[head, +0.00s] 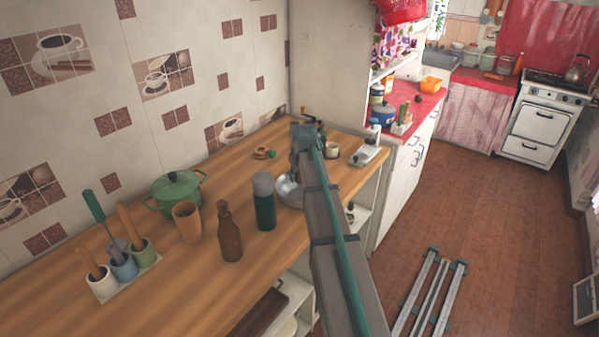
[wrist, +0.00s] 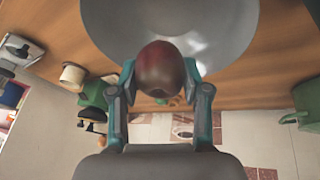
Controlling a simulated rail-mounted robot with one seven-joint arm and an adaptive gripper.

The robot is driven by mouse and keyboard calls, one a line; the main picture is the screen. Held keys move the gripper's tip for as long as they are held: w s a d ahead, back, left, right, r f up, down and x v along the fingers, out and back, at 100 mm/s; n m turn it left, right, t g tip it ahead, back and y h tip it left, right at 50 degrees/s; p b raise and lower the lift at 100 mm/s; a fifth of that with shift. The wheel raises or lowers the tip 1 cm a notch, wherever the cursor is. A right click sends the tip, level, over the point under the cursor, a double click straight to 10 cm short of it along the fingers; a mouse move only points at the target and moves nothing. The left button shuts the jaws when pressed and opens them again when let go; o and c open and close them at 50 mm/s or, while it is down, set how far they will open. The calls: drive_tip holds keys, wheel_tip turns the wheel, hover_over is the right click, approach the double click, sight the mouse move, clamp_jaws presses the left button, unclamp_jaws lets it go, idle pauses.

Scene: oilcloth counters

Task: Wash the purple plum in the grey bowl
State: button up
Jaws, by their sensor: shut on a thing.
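The purple plum (wrist: 161,68), dark reddish and round, is held between the two fingers of my gripper (wrist: 160,80) in the wrist view. The grey bowl (wrist: 225,30) fills the top of that view, with the plum in front of its near rim. I cannot tell whether the plum is over the bowl's inside or short of it. In the head view the grey bowl (head: 286,191) stands on the wooden counter (head: 150,285), partly hidden by my arm. The plum and my fingertips cannot be made out in the head view.
A teal flask (head: 264,202) stands just left of the bowl, with a brown bottle (head: 229,232), an orange cup (head: 187,221) and a green pot (head: 176,192) further left. A utensil holder (head: 124,272) is at the front left. A mug (head: 332,150) and a tray (head: 365,155) are at the far end.

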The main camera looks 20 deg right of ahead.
drive_tip(key=shift+f+b, duration=1.65)
drive_tip(key=shift+f, duration=2.1)
drive_tip(key=shift+r, duration=0.1)
idle(1.7)
drive_tip(key=shift+r+p, duration=2.4)
drive_tip(key=shift+r, duration=2.05)
